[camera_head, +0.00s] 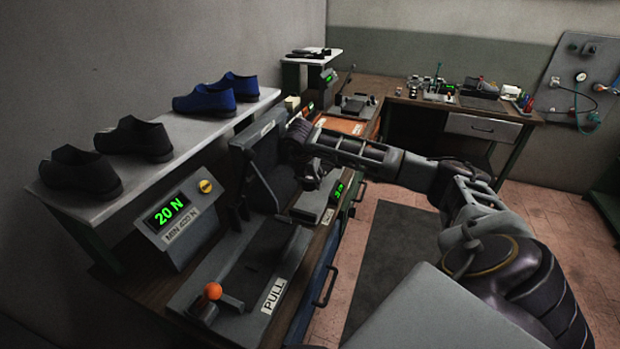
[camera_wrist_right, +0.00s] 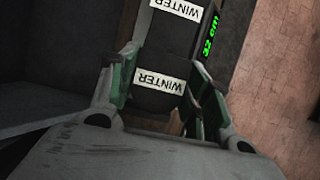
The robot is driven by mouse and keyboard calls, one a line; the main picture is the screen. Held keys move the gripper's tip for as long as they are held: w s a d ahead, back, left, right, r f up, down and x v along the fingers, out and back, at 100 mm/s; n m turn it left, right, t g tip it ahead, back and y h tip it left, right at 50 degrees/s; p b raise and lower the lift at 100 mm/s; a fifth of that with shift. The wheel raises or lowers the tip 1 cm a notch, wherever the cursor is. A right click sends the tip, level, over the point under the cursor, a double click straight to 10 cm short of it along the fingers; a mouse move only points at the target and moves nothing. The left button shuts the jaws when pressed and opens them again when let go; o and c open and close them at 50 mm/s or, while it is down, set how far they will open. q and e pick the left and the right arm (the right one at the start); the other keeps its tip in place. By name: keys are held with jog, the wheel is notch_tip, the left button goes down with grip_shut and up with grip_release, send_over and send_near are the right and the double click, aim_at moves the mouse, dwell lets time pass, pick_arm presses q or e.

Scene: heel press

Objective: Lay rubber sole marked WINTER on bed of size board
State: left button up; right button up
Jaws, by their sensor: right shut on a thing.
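In the right wrist view a dark rubber sole (camera_wrist_right: 155,101) with a white WINTER label lies between the two fingers of my right gripper (camera_wrist_right: 158,92), which is shut on it. A second WINTER label (camera_wrist_right: 176,9) shows on a dark surface just beyond it. In the head view my right gripper (camera_head: 292,150) is over the bench, beside a dark upright panel (camera_head: 258,150). The held sole is hard to separate from the dark shapes there. I cannot tell for sure which part is the size board. My left gripper is out of view.
A shelf (camera_head: 168,131) with black and blue shoes runs along the left wall. A display box (camera_head: 178,222) reads 20 N. A press base (camera_head: 243,285) with an orange-knobbed lever and PULL label is in front. A second bench (camera_head: 440,101) stands behind; open floor lies right.

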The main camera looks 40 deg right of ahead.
jog(key=shift+f, duration=0.65)
jog(key=shift+f+b, duration=0.85)
jog(key=shift+f, duration=0.7)
jog(key=shift+f+b, duration=0.5)
jog(key=shift+f, duration=0.05)
jog(key=shift+f+b, duration=0.45)
jog(key=shift+f, duration=0.05)
jog(key=shift+f+b, duration=0.65)
jog(key=shift+f, duration=0.1)
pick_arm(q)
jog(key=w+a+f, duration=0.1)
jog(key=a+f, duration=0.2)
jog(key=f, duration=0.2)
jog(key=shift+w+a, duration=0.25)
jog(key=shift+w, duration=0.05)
pick_arm(e)
jog(key=shift+f, duration=0.1)
pick_arm(q)
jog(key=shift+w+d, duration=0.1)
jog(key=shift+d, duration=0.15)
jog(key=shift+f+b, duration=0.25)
jog(key=shift+b, duration=0.05)
